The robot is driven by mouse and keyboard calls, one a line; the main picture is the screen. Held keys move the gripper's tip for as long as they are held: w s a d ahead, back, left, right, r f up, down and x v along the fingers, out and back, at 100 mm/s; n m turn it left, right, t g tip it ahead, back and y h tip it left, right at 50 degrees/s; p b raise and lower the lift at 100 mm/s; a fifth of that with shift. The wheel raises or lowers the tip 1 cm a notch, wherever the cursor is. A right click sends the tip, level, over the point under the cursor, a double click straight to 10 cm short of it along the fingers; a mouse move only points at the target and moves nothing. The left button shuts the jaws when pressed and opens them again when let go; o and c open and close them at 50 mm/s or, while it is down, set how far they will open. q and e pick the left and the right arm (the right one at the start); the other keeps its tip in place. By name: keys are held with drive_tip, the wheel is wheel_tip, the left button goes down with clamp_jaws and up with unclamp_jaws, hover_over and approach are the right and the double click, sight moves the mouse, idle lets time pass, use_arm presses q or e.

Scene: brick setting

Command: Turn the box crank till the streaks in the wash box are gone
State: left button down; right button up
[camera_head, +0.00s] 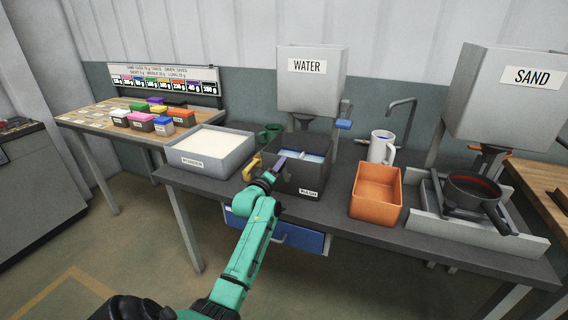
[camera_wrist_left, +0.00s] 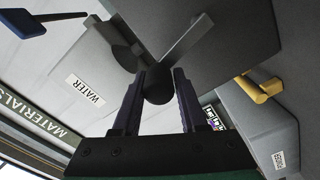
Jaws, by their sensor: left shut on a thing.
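The wash box (camera_head: 291,182) is a dark grey open box with a white label on its front, standing on the dark bench. Pale blue content (camera_head: 314,157) shows inside it, partly hidden by my gripper; its streaks are too small to make out clearly. My left gripper (camera_head: 278,163) is at the box's near left side. In the left wrist view, my left gripper (camera_wrist_left: 167,73) is shut on the dark round knob (camera_wrist_left: 157,92) of the box crank, at the end of a grey crank arm (camera_wrist_left: 188,40). The right gripper is out of view.
A yellow handle (camera_head: 250,170) sits left of the box, beside a grey tray (camera_head: 216,161) of pale material. The WATER hopper (camera_head: 311,85) hangs above. An orange bin (camera_head: 376,199), white jug (camera_head: 382,148) and dark pan (camera_head: 474,190) stand to the right.

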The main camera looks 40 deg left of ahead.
use_arm(q)
drive_tip(key=shift+s+a+f+n+h+b, duration=0.1)
drive_tip(key=shift+s+a+f+n+b, duration=0.15)
drive_tip(key=shift+a+f+n, duration=0.8)
drive_tip(key=shift+s+a+f+n+h+b, duration=0.1)
drive_tip(key=shift+s+a+f+n, duration=0.15)
drive_tip(key=shift+n, duration=1.5)
drive_tip(key=shift+s+a+f+n+h+b, duration=0.15)
drive_tip(key=shift+a+f+n, duration=0.5)
drive_tip(key=shift+n, duration=0.75)
drive_tip(key=c, duration=0.5)
unclamp_jaws()
drive_tip(key=shift+d, duration=0.1)
drive_tip(key=shift+c, duration=0.2)
drive_tip(key=shift+o, duration=0.2)
drive_tip(key=shift+w+d+r, duration=0.1)
drive_tip(key=shift+d+r, duration=0.05)
drive_tip(key=shift+r, duration=0.1)
drive_tip(key=v, duration=1.4)
drive_tip(key=shift+s+b, duration=0.25)
drive_tip(key=shift+b, duration=0.05)
drive_tip(key=shift+d, duration=0.15)
